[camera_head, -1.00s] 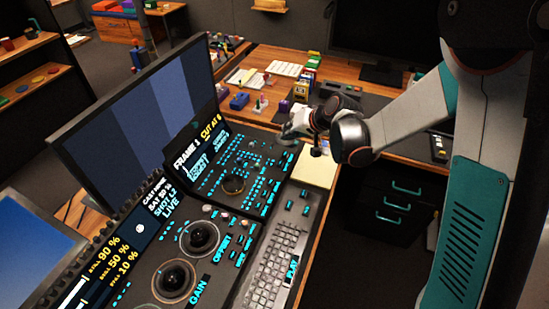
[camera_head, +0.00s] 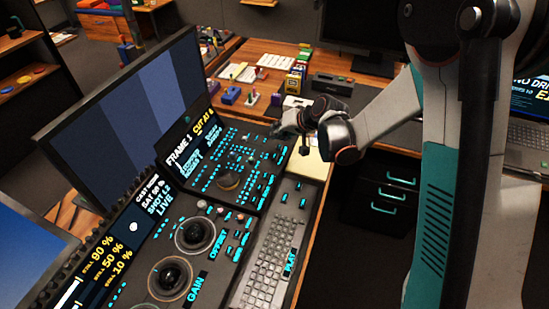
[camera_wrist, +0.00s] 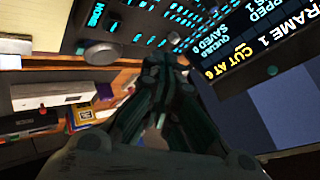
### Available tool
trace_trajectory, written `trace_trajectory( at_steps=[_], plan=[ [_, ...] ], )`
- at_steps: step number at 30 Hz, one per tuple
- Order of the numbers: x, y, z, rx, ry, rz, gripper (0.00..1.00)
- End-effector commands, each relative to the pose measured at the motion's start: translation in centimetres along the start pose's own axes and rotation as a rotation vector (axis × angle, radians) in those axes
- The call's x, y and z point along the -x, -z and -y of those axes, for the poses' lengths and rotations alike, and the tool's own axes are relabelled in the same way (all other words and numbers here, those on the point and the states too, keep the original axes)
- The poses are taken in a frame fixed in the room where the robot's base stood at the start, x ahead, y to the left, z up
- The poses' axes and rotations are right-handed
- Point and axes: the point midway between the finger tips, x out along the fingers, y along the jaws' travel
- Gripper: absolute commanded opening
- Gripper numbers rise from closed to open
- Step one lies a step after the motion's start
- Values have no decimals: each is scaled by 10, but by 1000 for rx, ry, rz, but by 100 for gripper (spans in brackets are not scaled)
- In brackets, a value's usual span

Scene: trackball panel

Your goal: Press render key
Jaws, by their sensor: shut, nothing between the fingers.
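The control panel (camera_head: 212,222) lies at the left and centre of the head view, with rows of cyan-lit keys, dark ball rings and a small screen (camera_head: 190,143). I cannot tell which key is the render key; most labels are too small to read. My gripper (camera_head: 279,130) is shut and empty, above the panel's far right corner. In the wrist view my gripper (camera_wrist: 168,65) points toward the panel edge, with lit keys (camera_wrist: 165,18) and the "CUT AT 6" screen (camera_wrist: 240,45) beyond. I see no clear contact with a key.
A large monitor (camera_head: 125,95) stands behind the panel at left. A keyboard (camera_head: 268,262) lies along its right side. A pale pad (camera_head: 312,168) lies below my wrist. Small coloured items (camera_head: 232,95) stand on the wooden desk behind. A laptop (camera_head: 530,125) is at far right.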

Motion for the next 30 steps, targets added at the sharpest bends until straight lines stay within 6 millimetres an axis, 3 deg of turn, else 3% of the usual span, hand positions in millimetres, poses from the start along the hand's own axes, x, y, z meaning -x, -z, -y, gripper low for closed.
trace_trajectory(
  at_steps=[13, 30],
  plan=[
    [-42, -31, -31, 0, 0, 0, 0],
    [-46, -34, -34, 0, 0, 0, 0]
  ],
)
